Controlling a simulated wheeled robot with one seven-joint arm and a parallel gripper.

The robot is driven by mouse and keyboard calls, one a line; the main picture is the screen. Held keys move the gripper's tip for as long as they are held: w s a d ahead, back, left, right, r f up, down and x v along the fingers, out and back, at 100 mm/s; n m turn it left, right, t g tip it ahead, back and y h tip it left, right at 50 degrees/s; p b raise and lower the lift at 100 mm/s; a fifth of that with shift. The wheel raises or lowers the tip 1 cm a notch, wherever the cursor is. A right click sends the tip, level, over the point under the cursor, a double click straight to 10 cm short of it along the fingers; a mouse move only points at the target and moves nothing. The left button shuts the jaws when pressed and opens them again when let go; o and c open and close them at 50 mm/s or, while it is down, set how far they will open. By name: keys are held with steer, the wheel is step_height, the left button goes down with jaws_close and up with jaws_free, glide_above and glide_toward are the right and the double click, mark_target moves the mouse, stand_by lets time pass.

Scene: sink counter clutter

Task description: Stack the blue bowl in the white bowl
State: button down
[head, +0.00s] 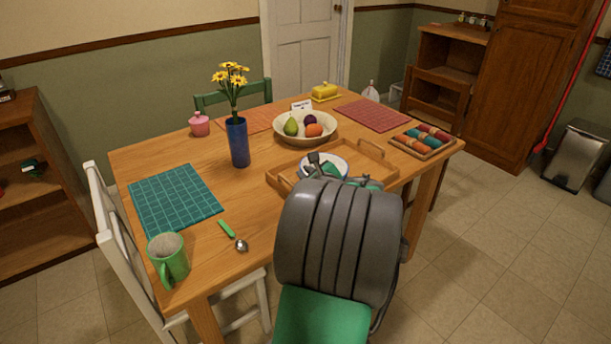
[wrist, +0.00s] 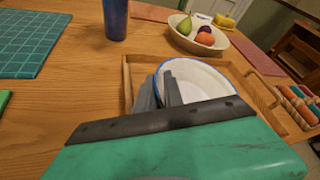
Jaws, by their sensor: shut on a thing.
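A white bowl with a blue rim (wrist: 205,82) is at my gripper (wrist: 160,88). The fingers straddle its left rim and are shut on it. In the head view the bowl (head: 335,162) shows over the wooden tray (head: 280,182), partly hidden by my arm. I cannot tell whether it rests in the tray or is just above it. The tray's rim also shows in the wrist view (wrist: 127,88). No all-blue bowl and no second white bowl without fruit is visible; my arm hides part of the tray.
A cream bowl of fruit (head: 291,133) and a blue vase of yellow flowers (head: 237,143) stand behind the tray. A box of coloured rolls (head: 422,152) is at right. A green mug (head: 168,262), spoon (head: 240,243) and teal mat (head: 174,196) are at left.

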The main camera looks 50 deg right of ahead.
steer(key=c, duration=1.5)
jaws_free()
steer(key=shift+s+f, duration=0.1)
steer(key=shift+f, duration=0.1)
steer(key=shift+o, duration=0.2)
steer(key=shift+s, duration=0.1)
